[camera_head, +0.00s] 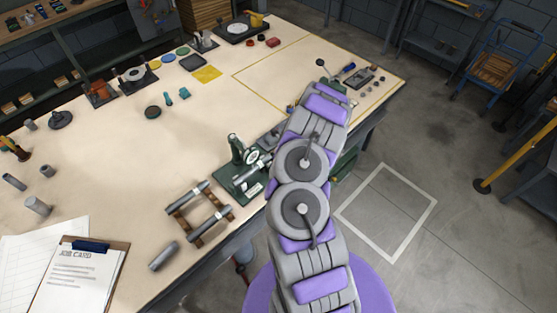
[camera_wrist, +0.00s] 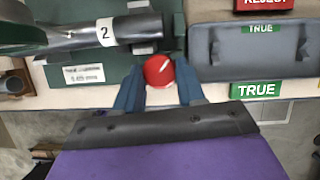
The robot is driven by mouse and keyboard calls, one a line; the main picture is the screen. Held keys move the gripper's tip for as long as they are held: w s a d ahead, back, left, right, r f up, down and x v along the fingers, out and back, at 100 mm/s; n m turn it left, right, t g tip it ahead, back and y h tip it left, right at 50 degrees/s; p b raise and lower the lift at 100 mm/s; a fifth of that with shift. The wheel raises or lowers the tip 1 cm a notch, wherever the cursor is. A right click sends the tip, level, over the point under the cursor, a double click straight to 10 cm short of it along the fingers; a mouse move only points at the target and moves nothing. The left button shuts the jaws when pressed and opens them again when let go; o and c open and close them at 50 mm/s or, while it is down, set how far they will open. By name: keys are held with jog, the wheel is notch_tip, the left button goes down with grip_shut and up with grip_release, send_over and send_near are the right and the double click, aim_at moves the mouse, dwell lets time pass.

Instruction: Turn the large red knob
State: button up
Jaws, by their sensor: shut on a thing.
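The large red knob (camera_wrist: 159,71) shows in the wrist view, round with a white pointer line on its face. It sits at the front of a green base. My gripper (camera_wrist: 158,88) has one blue finger on each side of the knob and is shut on it. The white line slants up and to the right. In the head view my arm covers the knob and the gripper, so neither can be made out there.
A cylinder marked 2 (camera_wrist: 104,33) lies left of the knob. A grey tray (camera_wrist: 255,58) with green TRUE labels is at right, below a red REJECT label (camera_wrist: 264,4). In the head view, a rack of cylinders (camera_head: 199,212) and a clipboard (camera_head: 78,277) lie on the bench.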

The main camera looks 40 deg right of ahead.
jog(key=shift+w+d+r, duration=0.1)
jog(key=o, duration=0.8)
jog(key=p+v, duration=0.2)
jog(key=v, duration=1.5)
